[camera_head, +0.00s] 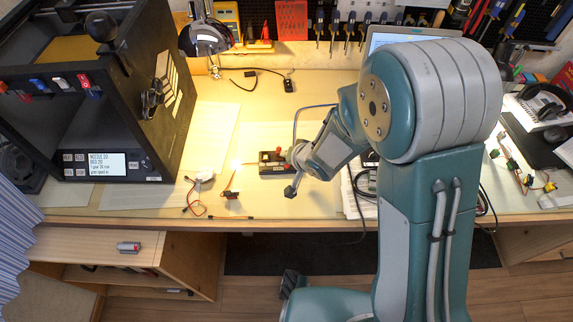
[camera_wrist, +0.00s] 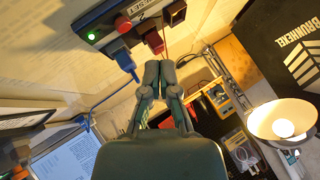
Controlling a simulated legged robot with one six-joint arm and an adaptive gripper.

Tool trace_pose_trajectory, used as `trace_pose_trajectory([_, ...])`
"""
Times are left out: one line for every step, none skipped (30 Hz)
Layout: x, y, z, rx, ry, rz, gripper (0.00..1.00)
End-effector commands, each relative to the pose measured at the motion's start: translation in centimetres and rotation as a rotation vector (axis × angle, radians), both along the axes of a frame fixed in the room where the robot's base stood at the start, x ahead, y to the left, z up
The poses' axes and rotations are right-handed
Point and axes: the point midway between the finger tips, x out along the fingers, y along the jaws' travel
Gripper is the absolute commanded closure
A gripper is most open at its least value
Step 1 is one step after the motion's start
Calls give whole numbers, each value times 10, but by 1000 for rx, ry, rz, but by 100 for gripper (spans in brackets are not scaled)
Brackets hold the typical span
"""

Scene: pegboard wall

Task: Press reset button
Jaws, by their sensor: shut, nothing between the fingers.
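A dark box (camera_head: 272,168) lies on the desk, left of my gripper (camera_head: 292,187). In the wrist view the box (camera_wrist: 103,20) crosses the top. It has a lit green light (camera_wrist: 90,36) and a round red button (camera_wrist: 122,24), which I take as the reset button. A blue plug (camera_wrist: 121,52) and red-brown plugs (camera_wrist: 154,42) sit along its near edge. My gripper (camera_wrist: 158,66) is shut and empty, with its fingertips below the red-brown plugs in the picture and to the right of the red button. I cannot tell whether the fingertips touch the box.
A lit lamp (camera_head: 207,38) and a large black printer-like machine (camera_head: 105,85) stand at the left. Loose wires (camera_head: 197,190) lie left of the box. A laptop (camera_head: 405,36) and a tool-hung pegboard (camera_head: 340,15) are behind.

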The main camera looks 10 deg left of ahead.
Motion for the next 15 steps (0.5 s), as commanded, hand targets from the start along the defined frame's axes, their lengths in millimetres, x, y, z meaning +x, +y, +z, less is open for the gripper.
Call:
trace_pose_trajectory([0, 0, -7, -1, 4, -1, 100])
trace_pose_trajectory([0, 0, -11, -1, 4, 0, 100])
trace_pose_trajectory([0, 0, -14, 1, 3, 0, 100])
trace_pose_trajectory([0, -1, -17, 0, 4, 0, 100])
trace_pose_trajectory([0, -1, -20, 1, 3, 0, 100])
trace_pose_trajectory([0, -1, -22, 1, 2, -1, 100])
trace_pose_trajectory([0, -1, -23, 2, 2, 0, 100])
trace_pose_trajectory([0, -1, -25, 2, 1, -1, 100])
trace_pose_trajectory([0, -1, -26, 1, 0, 0, 100])
trace_pose_trajectory([0, -1, -27, 1, 0, 0, 100])
trace_pose_trajectory([0, -1, -28, 1, 0, 1, 100])
trace_pose_trajectory([0, -1, -28, 1, 0, 1, 100])
trace_pose_trajectory([0, -1, -28, 1, -1, 0, 100])
trace_pose_trajectory([0, -1, -28, 1, -1, 0, 100])
trace_pose_trajectory([0, -1, -28, 0, -1, -1, 100])
